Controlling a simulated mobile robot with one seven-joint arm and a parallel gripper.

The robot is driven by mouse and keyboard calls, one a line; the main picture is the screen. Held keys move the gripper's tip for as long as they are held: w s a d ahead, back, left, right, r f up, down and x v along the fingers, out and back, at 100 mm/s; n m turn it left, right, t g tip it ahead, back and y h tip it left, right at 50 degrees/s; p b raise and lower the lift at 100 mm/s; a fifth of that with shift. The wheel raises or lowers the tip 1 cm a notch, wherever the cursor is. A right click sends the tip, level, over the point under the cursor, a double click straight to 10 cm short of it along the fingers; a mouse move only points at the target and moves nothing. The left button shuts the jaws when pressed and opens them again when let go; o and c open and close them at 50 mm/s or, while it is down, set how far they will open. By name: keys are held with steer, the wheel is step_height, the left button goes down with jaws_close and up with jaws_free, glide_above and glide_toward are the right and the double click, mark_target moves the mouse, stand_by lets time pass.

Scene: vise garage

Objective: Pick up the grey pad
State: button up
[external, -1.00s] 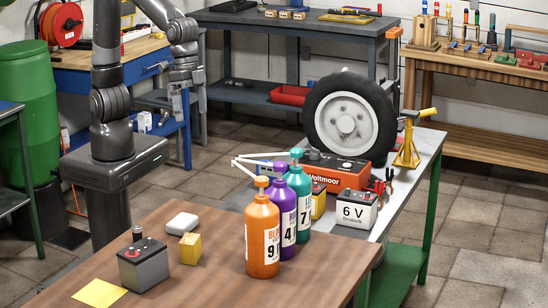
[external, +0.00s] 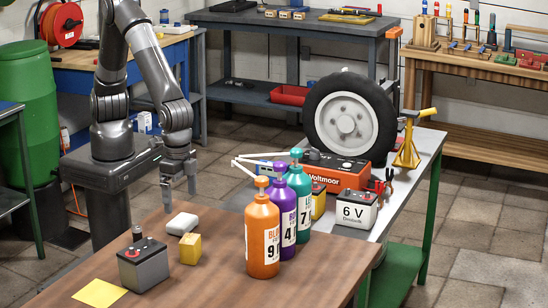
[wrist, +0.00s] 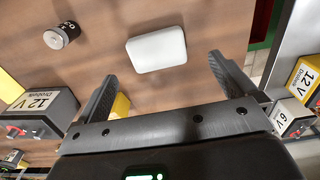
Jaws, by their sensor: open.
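The grey pad (external: 182,223) is a pale, flat block with rounded corners. It lies on the brown wooden table (external: 215,285) near its back edge. In the wrist view the pad (wrist: 157,49) lies just beyond my fingertips and between their lines, with nothing covering it. My gripper (external: 179,196) points down above the pad in the external view, open and empty, apart from it. In the wrist view my gripper (wrist: 161,72) shows its two fingers spread wider than the pad.
A yellow block (external: 190,249) stands just in front of the pad. A small cylindrical cell (external: 137,233) and a grey 12 V battery (external: 142,265) are to the left. A yellow sheet (external: 100,293) lies front left. An orange bottle (external: 262,240) and two others stand right.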

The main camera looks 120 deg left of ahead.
mark_target(182, 220)
steer(key=shift+w+d+f, duration=0.1)
steer(key=shift+d+f, duration=0.05)
steer(key=shift+f, duration=1.6)
steer(key=shift+w+d+f, duration=0.1)
steer(key=shift+f, duration=1.6)
steer(key=shift+c, duration=0.6)
steer(key=c, duration=0.9)
